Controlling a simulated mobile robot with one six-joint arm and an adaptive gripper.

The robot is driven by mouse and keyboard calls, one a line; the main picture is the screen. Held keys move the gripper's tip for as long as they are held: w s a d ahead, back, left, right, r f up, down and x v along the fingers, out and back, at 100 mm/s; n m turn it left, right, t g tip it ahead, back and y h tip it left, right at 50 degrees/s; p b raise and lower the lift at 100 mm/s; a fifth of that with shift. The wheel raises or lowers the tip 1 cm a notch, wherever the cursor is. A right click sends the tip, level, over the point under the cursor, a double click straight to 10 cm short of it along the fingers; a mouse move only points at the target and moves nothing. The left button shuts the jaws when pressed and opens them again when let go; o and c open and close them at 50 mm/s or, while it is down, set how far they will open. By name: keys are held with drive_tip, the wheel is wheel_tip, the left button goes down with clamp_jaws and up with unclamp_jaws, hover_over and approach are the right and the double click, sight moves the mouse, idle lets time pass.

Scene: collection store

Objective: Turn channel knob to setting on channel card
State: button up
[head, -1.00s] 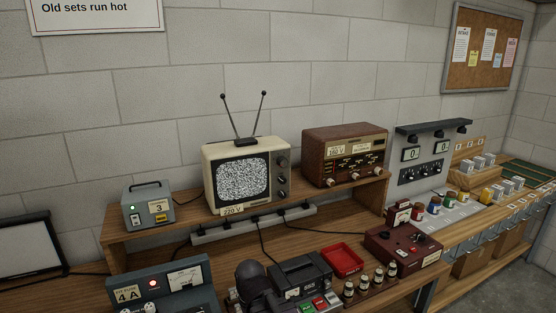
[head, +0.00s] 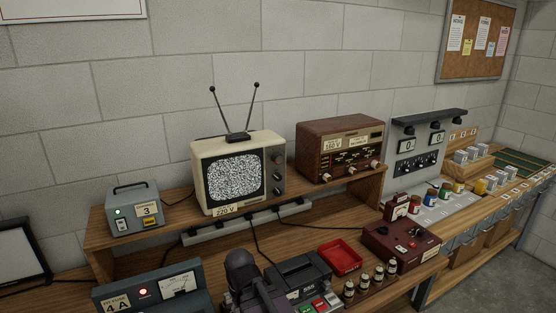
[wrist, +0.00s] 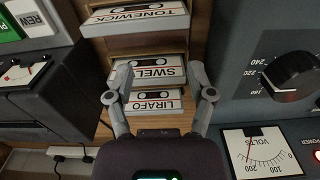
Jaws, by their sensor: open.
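The television (head: 238,172), cream with two antennas, stands on the raised wooden shelf and shows static. Two dark round knobs sit on its right panel, the upper knob (head: 276,159) and the lower knob (head: 277,186); their settings are too small to read. A card with a 3 (head: 146,210) is on the grey box left of the television; its small heading is unreadable. In the wrist view my gripper (wrist: 160,75) is open and empty, its fingers spread in front of the stacked cassettes (wrist: 152,72). It is away from the television; my dark arm (head: 243,275) shows below it.
A grey supply unit with a volts meter (wrist: 262,150) and dial (wrist: 292,77) is right in the wrist view. A cassette recorder (head: 302,278), red tray (head: 340,258) and several small bottles crowd the bench. A wooden radio (head: 340,150) stands right of the television. A power strip (head: 247,223) runs below the shelf.

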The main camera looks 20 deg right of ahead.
drive_tip(key=w+d+r+n+t+y+p, duration=0.1)
drive_tip(key=w+d+r+t+p, duration=0.15)
drive_tip(key=r+p, duration=0.25)
drive_tip(key=w+d+r+n+t+y+p, duration=0.1)
drive_tip(key=w+d+r+t+p, duration=0.1)
drive_tip(key=w+r+p, duration=0.3)
drive_tip(key=t+h+p, duration=0.2)
drive_tip(key=t+p, duration=0.7)
drive_tip(key=p, duration=0.7)
approach(280, 159)
drive_tip(key=v, duration=0.4)
drive_tip(key=shift+w+f, duration=0.1)
drive_tip(key=shift+w, duration=0.1)
drive_tip(key=shift+w+n, duration=0.1)
drive_tip(key=shift+n, duration=0.2)
drive_tip(key=b+x, duration=0.5)
drive_tip(key=x, duration=0.8)
drive_tip(key=shift+w+f, duration=0.1)
drive_tip(key=shift+w, duration=0.25)
drive_tip(key=c, duration=1.1)
